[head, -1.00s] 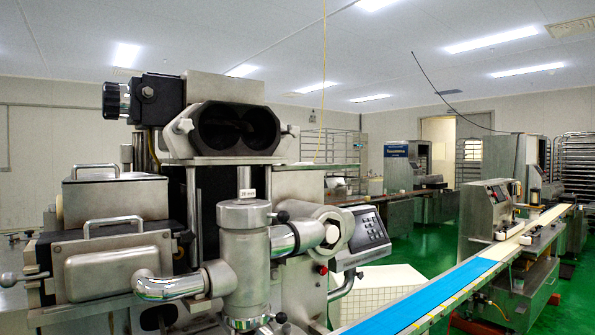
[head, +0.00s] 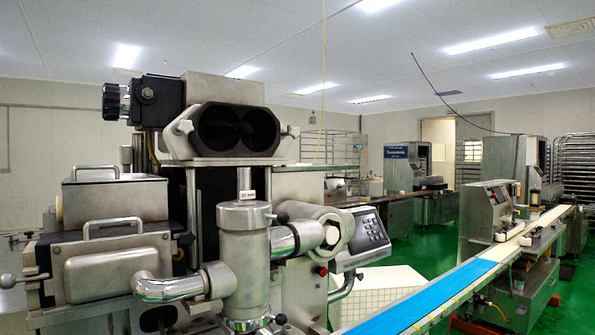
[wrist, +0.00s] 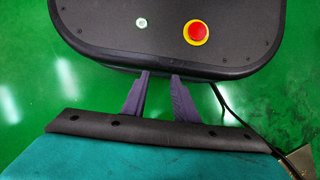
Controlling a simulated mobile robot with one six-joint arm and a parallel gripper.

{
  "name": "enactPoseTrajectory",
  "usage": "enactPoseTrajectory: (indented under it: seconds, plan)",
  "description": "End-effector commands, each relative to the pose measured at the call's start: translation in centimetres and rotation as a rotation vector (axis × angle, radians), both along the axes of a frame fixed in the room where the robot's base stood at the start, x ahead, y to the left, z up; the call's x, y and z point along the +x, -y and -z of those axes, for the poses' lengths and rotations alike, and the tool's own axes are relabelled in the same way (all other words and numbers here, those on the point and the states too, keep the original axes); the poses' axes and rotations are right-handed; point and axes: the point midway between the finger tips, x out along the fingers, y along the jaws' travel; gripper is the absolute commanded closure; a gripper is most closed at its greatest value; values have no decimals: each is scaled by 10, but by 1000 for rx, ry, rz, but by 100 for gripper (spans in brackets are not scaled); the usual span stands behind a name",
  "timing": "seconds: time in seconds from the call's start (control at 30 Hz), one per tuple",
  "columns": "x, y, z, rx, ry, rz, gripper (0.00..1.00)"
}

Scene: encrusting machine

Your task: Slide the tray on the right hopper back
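The encrusting machine (head: 240,215) stands in the left half of the head view. Two metal boxes with bar handles sit on its left side, a far one (head: 115,195) and a near one (head: 108,265). I cannot tell which part is the right hopper, and no tray on it can be made out clearly. My gripper (wrist: 159,76) shows in the wrist view with two purple fingers apart and nothing between them. It is above the green floor and does not show in the head view.
A blue conveyor belt (head: 425,295) runs along the right, with a control box (head: 487,210) beside it. A keypad panel (head: 370,232) juts from the machine's right side. Green floor (head: 425,258) shows between machine and conveyor. My own body with a red button (wrist: 197,32) shows in the wrist view.

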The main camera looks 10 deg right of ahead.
Motion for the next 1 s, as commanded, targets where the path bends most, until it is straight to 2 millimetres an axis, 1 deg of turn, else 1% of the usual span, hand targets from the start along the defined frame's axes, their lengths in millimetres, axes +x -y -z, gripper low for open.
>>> enactPoseTrajectory:
  seconds: [0.03, 0.13, 0.17, 0.27, 0.6, 0.7, 0.83, 1.0]
  plan:
    - [0, 0, 0, 0, 0, 0, 80]
    - [0, 0, -3, 0, -1, 0, 97]
    - [0, 0, -4, 0, -1, 0, 100]
    - [-1, 0, -12, 1, -4, 2, 100]
    - [-5, -2, -58, 8, -24, 7, 100]
    - [-6, -3, -67, 10, -29, 10, 100]
    - [-7, -3, -72, 10, -33, 11, 100]
    - [-7, -3, -71, 11, -34, 11, 100]
